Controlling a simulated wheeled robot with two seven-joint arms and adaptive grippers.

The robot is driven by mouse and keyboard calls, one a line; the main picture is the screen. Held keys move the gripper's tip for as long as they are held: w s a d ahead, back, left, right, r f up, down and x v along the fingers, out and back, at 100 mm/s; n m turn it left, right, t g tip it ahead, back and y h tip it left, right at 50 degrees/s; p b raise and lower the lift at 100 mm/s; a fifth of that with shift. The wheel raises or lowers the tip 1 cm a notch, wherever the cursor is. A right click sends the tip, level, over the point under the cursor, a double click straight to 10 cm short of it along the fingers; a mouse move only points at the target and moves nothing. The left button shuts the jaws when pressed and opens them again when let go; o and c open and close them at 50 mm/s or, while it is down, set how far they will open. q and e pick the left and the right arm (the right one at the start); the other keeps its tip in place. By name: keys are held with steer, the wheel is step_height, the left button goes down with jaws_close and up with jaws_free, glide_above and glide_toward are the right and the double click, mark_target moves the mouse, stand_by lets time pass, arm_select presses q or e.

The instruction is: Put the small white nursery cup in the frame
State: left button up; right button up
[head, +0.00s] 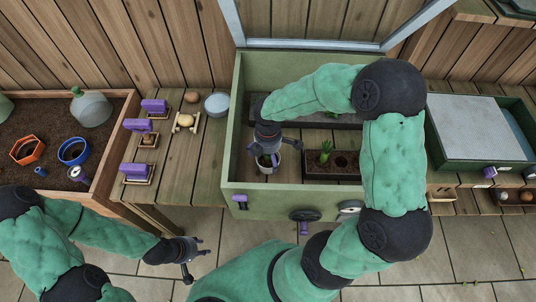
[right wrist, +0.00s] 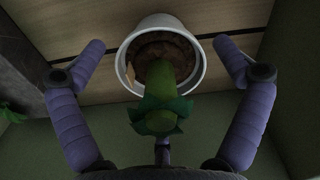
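The small white nursery cup (head: 268,168) is inside the green cold frame (head: 270,200), near its front left corner. In the right wrist view the cup (right wrist: 200,72) holds soil and a green plant and appears to stand on the wooden slats. My right gripper (head: 267,152) is directly above it, pointing down. Its purple fingers (right wrist: 160,58) are spread on either side of the cup, with visible gaps. My left gripper (head: 192,260) is open and empty over the paving, outside the frame. The cup's base is hidden.
A dark tray with a seedling (head: 326,158) stands right of the cup in the frame, and a longer dark trough (head: 340,122) lies behind. The raised glazed lid (head: 315,44) is at the back. A slatted bench (head: 180,165) with small items is on the left.

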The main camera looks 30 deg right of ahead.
step_height(320, 180, up, 12)
steer(key=p, duration=0.5)
steer(key=shift+r, duration=0.2)
steer(key=shift+s, duration=0.1)
